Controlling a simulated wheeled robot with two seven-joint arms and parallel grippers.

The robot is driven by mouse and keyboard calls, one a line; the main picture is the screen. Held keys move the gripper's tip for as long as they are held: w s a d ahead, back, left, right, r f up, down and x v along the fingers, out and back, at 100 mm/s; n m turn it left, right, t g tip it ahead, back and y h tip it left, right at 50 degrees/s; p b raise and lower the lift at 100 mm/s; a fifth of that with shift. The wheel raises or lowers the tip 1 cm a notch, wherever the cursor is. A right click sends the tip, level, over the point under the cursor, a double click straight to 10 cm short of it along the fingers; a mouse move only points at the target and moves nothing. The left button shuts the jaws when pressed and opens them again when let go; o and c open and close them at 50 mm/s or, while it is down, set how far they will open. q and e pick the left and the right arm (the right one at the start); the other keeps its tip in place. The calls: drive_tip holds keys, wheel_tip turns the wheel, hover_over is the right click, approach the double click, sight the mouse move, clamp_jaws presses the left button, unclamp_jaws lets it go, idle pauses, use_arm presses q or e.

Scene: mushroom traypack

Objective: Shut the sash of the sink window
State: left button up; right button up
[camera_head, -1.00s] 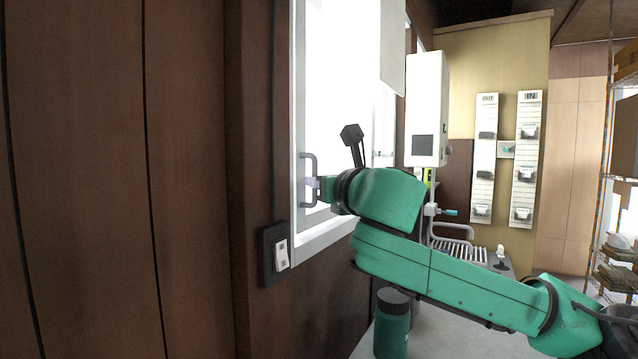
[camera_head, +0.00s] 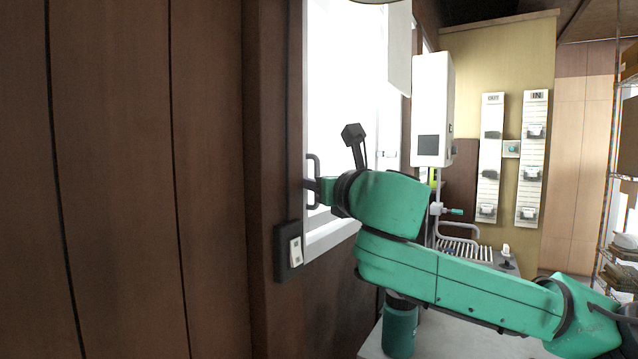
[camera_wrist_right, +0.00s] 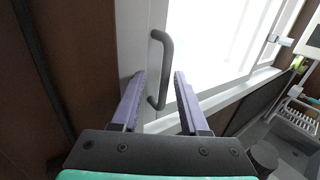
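The sink window's sash (camera_head: 338,100) is a bright pane in a pale frame, in the left middle of the head view. A grey bar handle (camera_head: 313,182) stands upright near its left edge. The handle also shows in the right wrist view (camera_wrist_right: 165,70). My right gripper (camera_head: 318,188) is at the handle. In the wrist view its two purple fingers (camera_wrist_right: 160,82) are apart, with the handle's lower part between them; I see no firm grip, and contact cannot be told. My left gripper is in neither view.
A dark brown wall with a light switch (camera_head: 290,252) lies left of the window. A white dispenser (camera_head: 432,110) hangs at the right. A green canister (camera_head: 400,325) stands on the counter (camera_head: 445,335) below my right arm. A drying rack (camera_head: 465,250) lies further back.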

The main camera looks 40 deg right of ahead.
drive_tip(key=shift+d+f, duration=0.1)
drive_tip(key=b+v, duration=0.6)
drive_tip(key=v, duration=0.8)
drive_tip(key=shift+s+a, duration=0.2)
drive_tip(key=shift+s, duration=0.1)
